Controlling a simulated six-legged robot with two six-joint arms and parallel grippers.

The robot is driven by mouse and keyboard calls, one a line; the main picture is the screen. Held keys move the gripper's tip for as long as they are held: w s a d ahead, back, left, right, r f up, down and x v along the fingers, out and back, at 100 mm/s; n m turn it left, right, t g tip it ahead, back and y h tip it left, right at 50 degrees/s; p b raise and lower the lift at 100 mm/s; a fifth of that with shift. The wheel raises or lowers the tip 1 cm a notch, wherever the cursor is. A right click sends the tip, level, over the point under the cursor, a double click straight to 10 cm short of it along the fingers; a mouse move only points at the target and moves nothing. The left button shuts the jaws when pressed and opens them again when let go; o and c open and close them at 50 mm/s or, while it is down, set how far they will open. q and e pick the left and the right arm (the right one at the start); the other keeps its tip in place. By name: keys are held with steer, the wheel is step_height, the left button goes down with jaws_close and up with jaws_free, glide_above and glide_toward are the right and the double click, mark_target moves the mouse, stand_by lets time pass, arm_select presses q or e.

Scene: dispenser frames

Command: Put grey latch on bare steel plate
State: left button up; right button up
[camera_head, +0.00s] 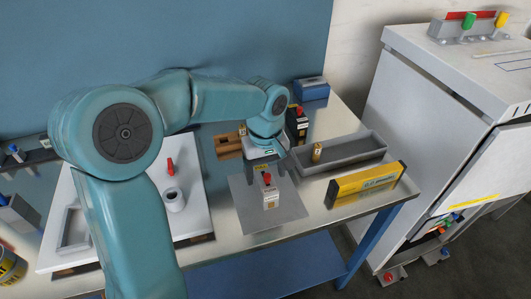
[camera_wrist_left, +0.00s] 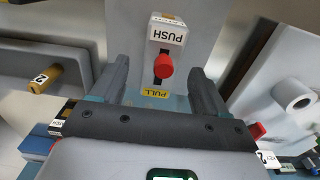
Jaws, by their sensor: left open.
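The grey latch (camera_head: 269,194) stands on the grey square plate (camera_head: 241,207), which I take to be the bare steel plate, in the head view. It has a red knob and a pale label on its front. In the left wrist view the latch (camera_wrist_left: 166,45) shows PUSH and PULL labels around its red knob, with the plate (camera_wrist_left: 205,18) behind it. My left gripper (camera_head: 266,174) is open above the plate, over the latch. In the wrist view its two fingers (camera_wrist_left: 162,85) stand apart on either side of the latch, with gaps. My right gripper is not in view.
A long grey tray (camera_head: 345,160) with a brass piece (camera_head: 317,152) is right of the plate. A yellow box (camera_head: 365,184) stands near the front edge. A white board (camera_head: 195,195) with a ring and red knob is left. A white cabinet (camera_head: 430,120) stands beyond the table.

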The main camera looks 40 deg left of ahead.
arm_select(q)
step_height(320, 180, up, 9)
steer(key=shift+s+d+f, duration=0.1)
steer(key=shift+s, duration=0.05)
stand_by(0.7)
